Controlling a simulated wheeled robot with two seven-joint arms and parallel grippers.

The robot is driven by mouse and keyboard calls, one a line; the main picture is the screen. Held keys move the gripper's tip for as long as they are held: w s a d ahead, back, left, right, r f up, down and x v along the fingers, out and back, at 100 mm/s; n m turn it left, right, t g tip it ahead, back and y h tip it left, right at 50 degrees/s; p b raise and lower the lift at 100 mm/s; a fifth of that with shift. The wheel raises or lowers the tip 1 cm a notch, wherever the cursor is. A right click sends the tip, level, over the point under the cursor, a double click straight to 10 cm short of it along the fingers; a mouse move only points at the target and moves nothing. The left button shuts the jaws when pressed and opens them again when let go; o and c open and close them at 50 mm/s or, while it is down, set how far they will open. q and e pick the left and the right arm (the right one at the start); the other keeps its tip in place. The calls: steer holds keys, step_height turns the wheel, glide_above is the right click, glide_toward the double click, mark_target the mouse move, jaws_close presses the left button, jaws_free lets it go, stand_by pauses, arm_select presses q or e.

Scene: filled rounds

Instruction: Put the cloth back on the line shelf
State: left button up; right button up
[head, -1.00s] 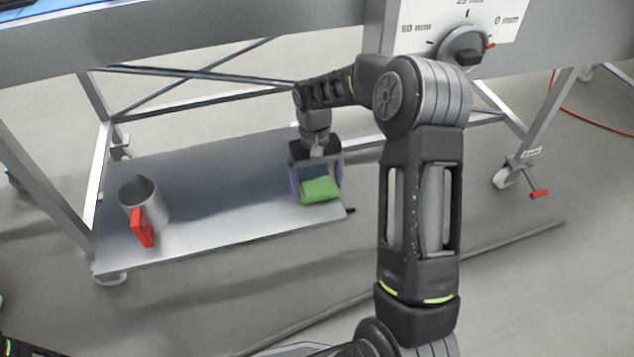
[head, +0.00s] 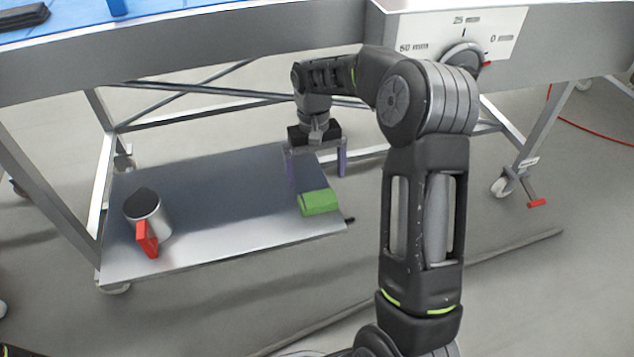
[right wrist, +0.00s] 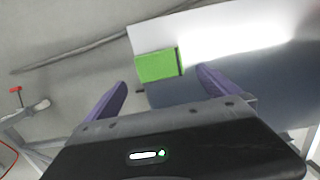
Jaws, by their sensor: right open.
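The green folded cloth (head: 319,202) lies on the metal line shelf (head: 220,205), at its right end near the front corner. It also shows in the right wrist view (right wrist: 156,66), at the edge of the shelf (right wrist: 235,40). My right gripper (head: 316,172) is open and empty, with its purple fingers apart. It is above and behind the cloth, clear of it. In the right wrist view the cloth appears beyond and between the fingertips (right wrist: 162,80). My left gripper is not in view.
A metal jug (head: 156,212) with a red handle stands at the shelf's left end. The shelf between jug and cloth is bare. The frame's legs and braces surround the shelf. A grey panel with a dial (head: 463,58) is above, to the right.

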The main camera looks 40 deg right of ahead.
steer(key=r, duration=0.3)
steer(key=r+p, duration=0.1)
steer(key=shift+w+d+r, duration=0.1)
steer(key=shift+w+r, duration=0.1)
steer(key=shift+w, duration=0.05)
stand_by(0.6)
